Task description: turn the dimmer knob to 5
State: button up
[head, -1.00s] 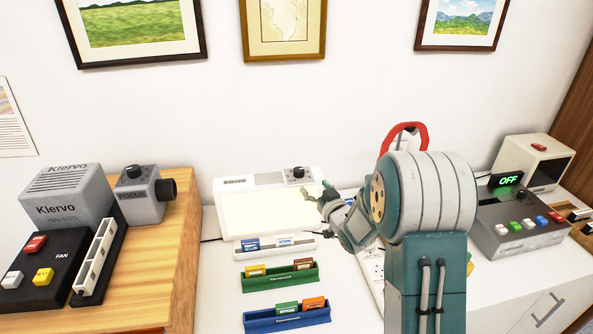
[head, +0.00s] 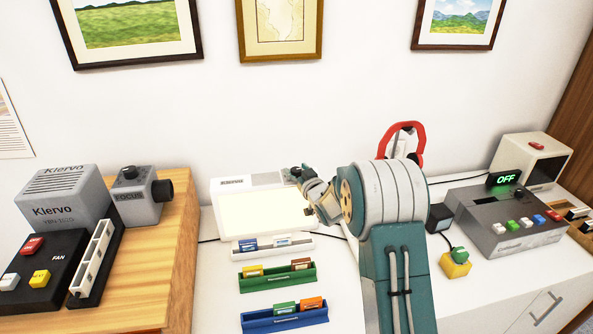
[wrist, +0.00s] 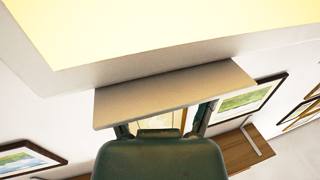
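The lit cream panel (head: 262,214) stands on the white counter, with a white housing (head: 232,183) along its top. One second ago the black dimmer knob showed at the right end of that housing; now my gripper (head: 294,174) covers that spot, and I cannot make out the knob or its setting. In the wrist view the glowing panel (wrist: 180,22) fills the top, and a beige slab (wrist: 175,92) lies across my gripper's fingers. The fingers stand apart at their bases, but their tips are hidden, so I cannot tell whether they touch the knob.
White, green (head: 278,277) and blue (head: 285,318) card racks stand before the panel. A wooden table (head: 150,270) with a fan switch box and a focus unit is at left.

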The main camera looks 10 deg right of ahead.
jog(key=shift+a, duration=0.1)
grip_shut()
jog(key=shift+m+h, duration=0.3)
jog(key=shift+h, duration=0.3)
jog(key=m+h, duration=0.1)
jog(key=h, duration=0.1)
jog(key=m+h, duration=0.1)
jog(key=h, duration=0.1)
jog(key=shift+a+m+t, duration=0.15)
jog(key=shift+m+t, duration=0.15)
jog(key=shift+m, duration=0.1)
jog(key=shift+m+h, duration=1.1)
jog(key=shift+h, duration=1.1)
jog(key=o, duration=0.6)
grip_release()
jog(key=shift+c, duration=0.2)
